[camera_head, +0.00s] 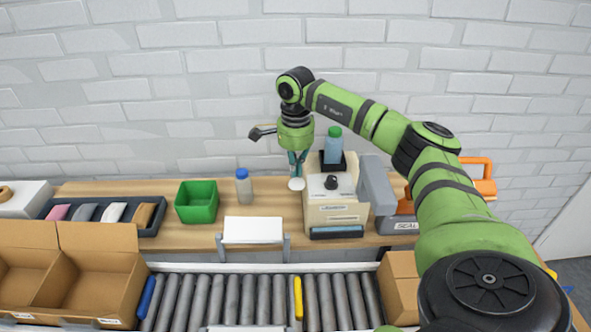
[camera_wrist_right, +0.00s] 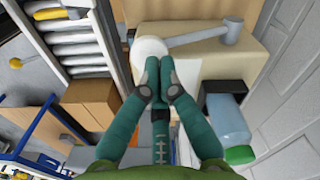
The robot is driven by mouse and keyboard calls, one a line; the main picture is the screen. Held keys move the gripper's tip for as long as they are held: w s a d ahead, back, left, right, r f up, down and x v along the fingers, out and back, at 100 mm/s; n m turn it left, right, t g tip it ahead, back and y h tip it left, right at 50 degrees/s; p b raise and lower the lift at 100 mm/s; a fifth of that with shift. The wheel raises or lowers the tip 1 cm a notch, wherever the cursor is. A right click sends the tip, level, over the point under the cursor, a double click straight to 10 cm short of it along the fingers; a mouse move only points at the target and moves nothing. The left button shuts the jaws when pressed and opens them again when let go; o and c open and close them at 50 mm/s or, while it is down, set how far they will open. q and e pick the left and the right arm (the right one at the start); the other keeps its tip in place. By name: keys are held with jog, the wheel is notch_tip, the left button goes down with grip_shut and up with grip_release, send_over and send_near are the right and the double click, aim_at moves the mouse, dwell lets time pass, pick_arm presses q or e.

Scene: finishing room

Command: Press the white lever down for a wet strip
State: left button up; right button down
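The beige machine (camera_head: 331,207) stands on the bench and carries a blue bottle with a green cap (camera_head: 333,148). The white lever's round end (camera_head: 296,184) shows at its left side. In the right wrist view, the lever's white end (camera_wrist_right: 151,47) joins a grey bar (camera_wrist_right: 200,39) alongside the machine body. My right gripper (camera_head: 297,174) points down just above the white end, its fingers together and empty. In the wrist view, its tips (camera_wrist_right: 163,68) overlap the white end's edge; I cannot tell whether they touch. No strip is visible at the machine's front. My left gripper is not in view.
A green bin (camera_head: 197,202) and a blue-capped bottle (camera_head: 243,187) stand left of the machine. A grey sealing device (camera_head: 377,187) stands close on its right. A roller conveyor (camera_head: 240,300) runs in front, with an open carton (camera_head: 98,283) at the left.

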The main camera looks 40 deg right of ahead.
jog(key=shift+r+p, duration=1.9)
jog(key=shift+r, duration=0.65)
jog(key=shift+f, duration=0.1)
jog(key=shift+f, duration=0.1)
